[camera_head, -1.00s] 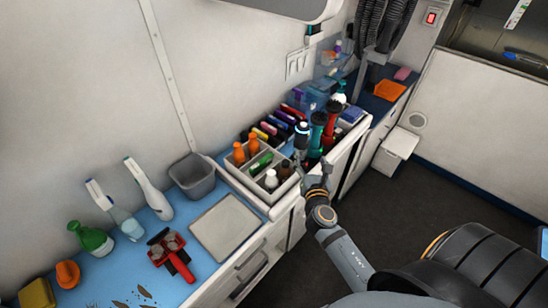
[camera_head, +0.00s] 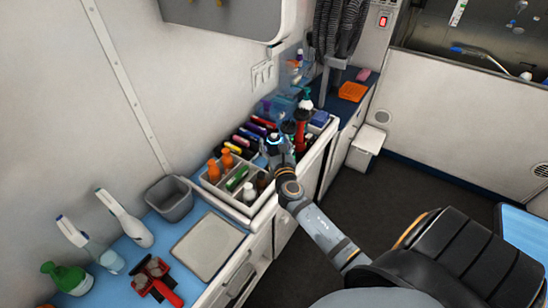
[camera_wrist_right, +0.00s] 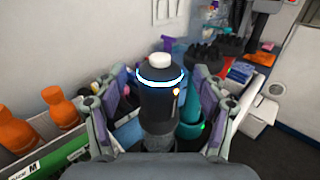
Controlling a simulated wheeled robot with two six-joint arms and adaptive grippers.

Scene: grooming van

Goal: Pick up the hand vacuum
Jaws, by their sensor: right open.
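The hand vacuum (camera_wrist_right: 158,98) appears to be the upright dark cylinder with a white cap and a glowing blue ring. In the head view its top (camera_head: 274,139) shows at the front of the organizer on the counter. My right gripper (camera_wrist_right: 160,110) is open, with one finger on each side of the dark body. I see gaps between the fingers and the body, more clearly on the right. My left gripper is not in view.
A teal cylinder (camera_wrist_right: 192,108) stands close to the right finger, and a red one (camera_head: 301,128) is nearby. Orange bottles (camera_wrist_right: 60,107) stand left in the organizer (camera_head: 222,196). A grey bin (camera_head: 170,198) and a flat pale tray (camera_head: 208,245) lie further left.

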